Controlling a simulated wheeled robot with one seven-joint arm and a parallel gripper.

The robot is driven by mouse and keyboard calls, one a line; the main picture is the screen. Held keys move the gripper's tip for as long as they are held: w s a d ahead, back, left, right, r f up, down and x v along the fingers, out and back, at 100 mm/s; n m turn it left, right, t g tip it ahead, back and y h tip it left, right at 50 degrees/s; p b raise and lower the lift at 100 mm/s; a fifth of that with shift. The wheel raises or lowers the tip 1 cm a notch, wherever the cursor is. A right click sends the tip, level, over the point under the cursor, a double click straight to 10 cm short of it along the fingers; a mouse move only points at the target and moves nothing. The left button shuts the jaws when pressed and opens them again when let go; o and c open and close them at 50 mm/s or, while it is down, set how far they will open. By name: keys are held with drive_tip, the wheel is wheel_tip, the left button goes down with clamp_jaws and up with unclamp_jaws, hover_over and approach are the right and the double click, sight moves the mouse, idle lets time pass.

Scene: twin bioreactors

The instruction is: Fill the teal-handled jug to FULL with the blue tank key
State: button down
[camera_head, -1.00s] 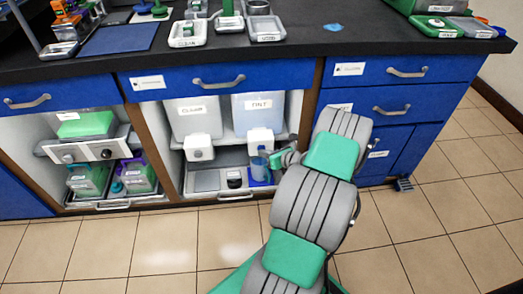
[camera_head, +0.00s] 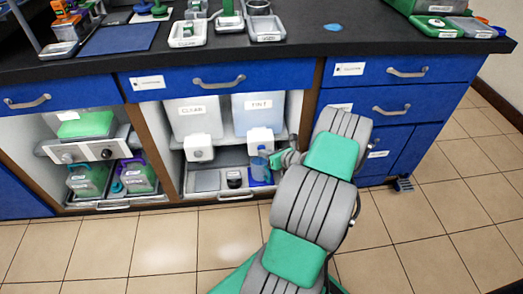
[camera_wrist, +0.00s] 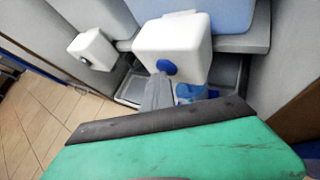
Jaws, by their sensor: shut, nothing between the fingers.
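A translucent blue jug (camera_head: 259,168) stands on the blue mat under the TINT tank (camera_head: 258,110); it also shows in the wrist view (camera_wrist: 190,92), partly hidden. I cannot make out its handle's colour or its fill level. The blue key (camera_wrist: 166,67) is a round knob low on the front of the white dispenser box (camera_wrist: 178,38). My gripper (camera_wrist: 158,88) is shut and empty, its tip just below the blue key; I cannot tell whether they touch. In the head view my gripper (camera_head: 287,158) is right of the jug, in front of the dispenser.
The CLEAR tank (camera_head: 192,116) and its white dispenser (camera_head: 198,148) stand to the left. A grey plate (camera_head: 206,181) and a small black item (camera_head: 234,181) lie on the tray beside the mat. Cabinet walls flank the bay. The tiled floor (camera_head: 160,235) in front is open.

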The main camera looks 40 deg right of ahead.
drive_tip(key=shift+s+a+p, duration=0.5)
drive_tip(key=shift+s+p, duration=0.05)
drive_tip(key=shift+s, duration=0.2)
drive_tip(key=shift+s+a+p, duration=0.65)
drive_tip(key=shift+s+a, duration=0.05)
drive_tip(key=shift+s, duration=0.35)
drive_tip(key=shift+s+a+p, duration=0.6)
drive_tip(key=shift+s+a, duration=0.1)
drive_tip(key=shift+s, duration=0.3)
